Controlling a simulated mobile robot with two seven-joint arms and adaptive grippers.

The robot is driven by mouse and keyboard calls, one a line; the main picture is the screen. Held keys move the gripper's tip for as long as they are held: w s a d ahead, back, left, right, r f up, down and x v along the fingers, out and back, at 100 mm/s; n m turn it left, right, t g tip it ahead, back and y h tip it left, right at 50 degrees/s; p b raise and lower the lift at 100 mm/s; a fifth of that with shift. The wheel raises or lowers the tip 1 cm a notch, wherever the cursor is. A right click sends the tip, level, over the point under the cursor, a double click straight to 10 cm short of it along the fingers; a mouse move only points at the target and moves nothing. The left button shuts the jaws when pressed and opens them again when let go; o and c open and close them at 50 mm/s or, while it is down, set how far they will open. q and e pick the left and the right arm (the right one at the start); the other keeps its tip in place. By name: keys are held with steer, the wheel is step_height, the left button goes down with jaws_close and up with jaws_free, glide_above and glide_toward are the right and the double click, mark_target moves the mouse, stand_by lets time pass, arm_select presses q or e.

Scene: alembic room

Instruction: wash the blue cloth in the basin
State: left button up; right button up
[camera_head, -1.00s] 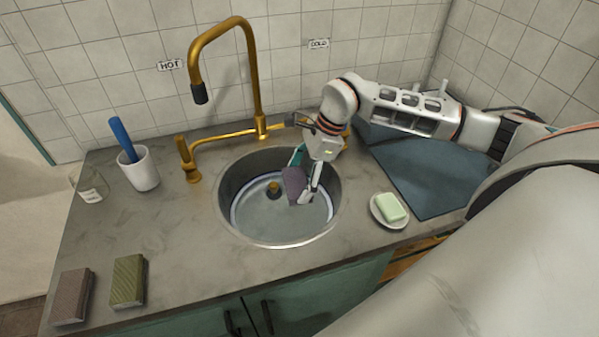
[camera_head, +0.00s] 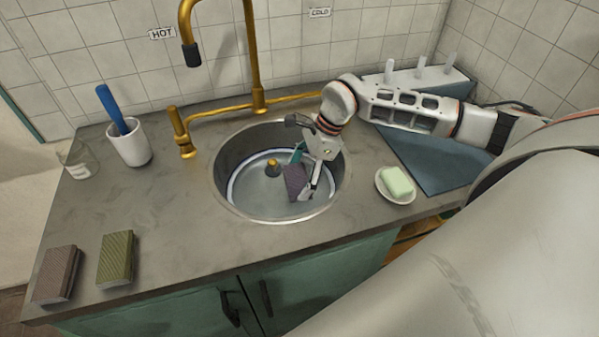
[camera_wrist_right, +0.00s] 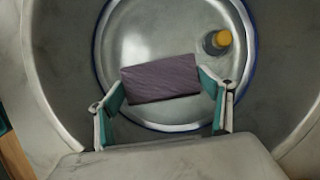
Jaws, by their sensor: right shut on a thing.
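My right gripper (camera_head: 306,185) reaches down into the basin, right of the plug. It is shut on a purplish, ribbed, folded cloth (camera_head: 294,181), which looks more mauve than blue. The right wrist view shows the cloth (camera_wrist_right: 160,78) between the two teal-padded fingers, over the basin floor. I cannot tell whether the cloth touches the floor or whether there is water. My left gripper is out of view.
A brass tap (camera_head: 252,60) stands behind the basin. A white cup (camera_head: 130,147) with a blue-handled tool and a glass jar (camera_head: 75,160) stand left. Brown (camera_head: 57,273) and olive (camera_head: 116,258) folded pieces lie front left. Soap (camera_head: 397,182) and a blue-grey mat (camera_head: 435,170) are right.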

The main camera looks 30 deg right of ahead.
step_height(320, 180, down, 5)
steer(key=shift+r+b, duration=0.1)
steer(key=shift+b, duration=1.1)
steer(key=shift+f, duration=0.5)
arm_select(q)
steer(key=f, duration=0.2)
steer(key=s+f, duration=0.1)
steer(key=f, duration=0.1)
steer(key=shift+b, duration=0.35)
arm_select(e)
steer(key=shift+f, duration=0.2)
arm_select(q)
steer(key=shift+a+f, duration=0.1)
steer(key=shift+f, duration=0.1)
